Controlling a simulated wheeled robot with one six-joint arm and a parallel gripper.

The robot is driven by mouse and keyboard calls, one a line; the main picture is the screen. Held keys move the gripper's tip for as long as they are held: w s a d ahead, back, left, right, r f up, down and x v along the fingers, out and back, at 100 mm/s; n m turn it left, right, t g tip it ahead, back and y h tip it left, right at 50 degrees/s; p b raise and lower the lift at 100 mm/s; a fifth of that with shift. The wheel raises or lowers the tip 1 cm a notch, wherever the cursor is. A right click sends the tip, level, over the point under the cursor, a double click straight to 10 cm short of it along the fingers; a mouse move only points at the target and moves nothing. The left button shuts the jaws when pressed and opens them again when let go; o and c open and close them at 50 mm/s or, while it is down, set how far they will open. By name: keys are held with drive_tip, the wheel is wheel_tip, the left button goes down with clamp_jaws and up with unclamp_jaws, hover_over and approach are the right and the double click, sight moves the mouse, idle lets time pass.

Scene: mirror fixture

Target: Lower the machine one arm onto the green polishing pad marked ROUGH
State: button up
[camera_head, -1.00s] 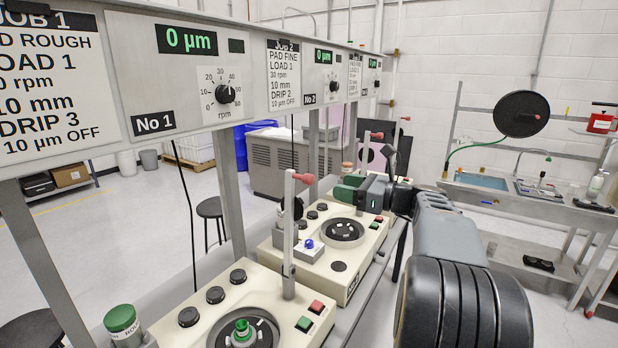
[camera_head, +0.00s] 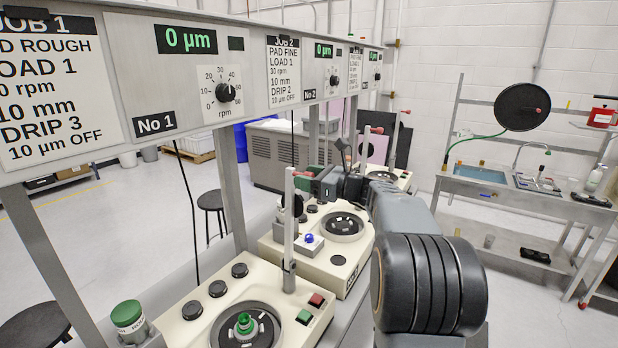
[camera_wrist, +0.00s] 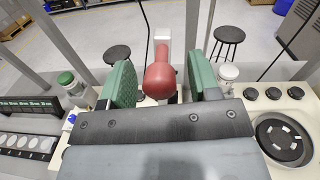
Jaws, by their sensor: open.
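The machine one arm (camera_head: 289,235) stands upright beside its platen in the head view, with a red knob (camera_head: 303,174) at its top. The platen (camera_head: 222,328) is dark, and a green round piece (camera_head: 244,323) stands on it. I cannot make out a ROUGH mark on the platen. My gripper (camera_head: 312,180) is at the height of the knob in the head view. In the wrist view my gripper (camera_wrist: 158,85) is open, with a green finger pad on each side of the red knob (camera_wrist: 160,76) and visible gaps between.
A green-capped jar (camera_head: 128,320) stands at machine one's left. Machine two's platen (camera_head: 342,226) lies behind, with a blue button (camera_head: 309,238) nearby. The panel (camera_head: 240,70) overhangs the machines. A sink bench (camera_head: 515,190) stands at right, with open floor before it.

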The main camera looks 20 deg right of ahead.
clamp_jaws()
idle(0.4)
